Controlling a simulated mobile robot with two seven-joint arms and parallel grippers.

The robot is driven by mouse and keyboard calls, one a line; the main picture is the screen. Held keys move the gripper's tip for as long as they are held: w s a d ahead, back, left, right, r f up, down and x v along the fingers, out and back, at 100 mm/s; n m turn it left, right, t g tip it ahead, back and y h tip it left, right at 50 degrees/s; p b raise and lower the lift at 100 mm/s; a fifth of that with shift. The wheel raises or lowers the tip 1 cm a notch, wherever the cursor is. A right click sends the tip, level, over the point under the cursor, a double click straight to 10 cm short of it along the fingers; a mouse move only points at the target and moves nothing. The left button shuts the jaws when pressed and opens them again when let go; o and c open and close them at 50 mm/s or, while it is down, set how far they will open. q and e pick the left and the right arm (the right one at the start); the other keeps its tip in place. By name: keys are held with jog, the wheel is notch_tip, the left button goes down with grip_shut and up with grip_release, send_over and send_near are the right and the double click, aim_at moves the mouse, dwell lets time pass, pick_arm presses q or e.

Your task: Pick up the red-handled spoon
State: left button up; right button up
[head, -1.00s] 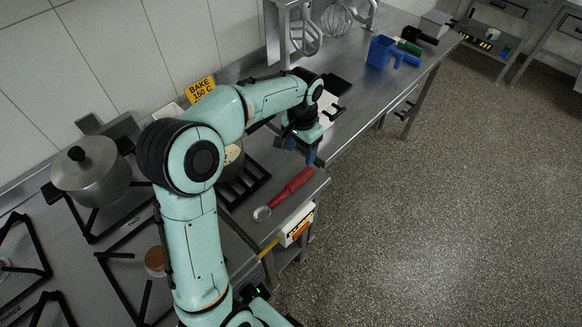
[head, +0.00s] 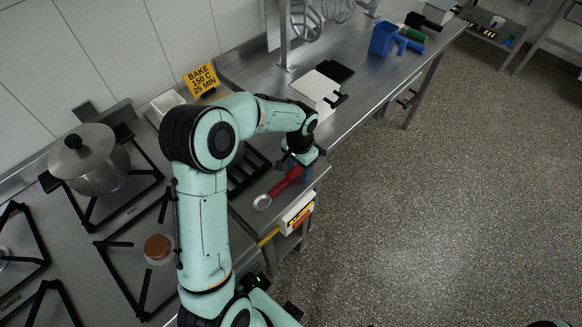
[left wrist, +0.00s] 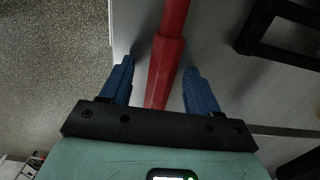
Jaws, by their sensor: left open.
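The red-handled spoon (head: 277,188) lies on the steel counter near its front edge, with its round metal bowl toward the lower left. My left gripper (head: 297,170) is over the far end of the red handle. In the left wrist view the red handle (left wrist: 167,60) runs between the two blue fingers of my left gripper (left wrist: 158,88). The fingers are open, one on each side of the handle, with a gap visible on both sides. My right gripper is not in view.
A black burner grate (head: 245,172) lies just left of the spoon. A pot (head: 88,160) stands on the stove at the left. A white board (head: 316,88) and a blue jug (head: 384,38) are farther along the counter. The floor is clear on the right.

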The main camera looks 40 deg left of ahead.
pick_arm(q)
grip_shut()
jog(key=shift+r, duration=0.15)
notch_tip(320, 180, up, 10)
jog(key=shift+p, duration=0.35)
jog(key=shift+d, duration=0.1)
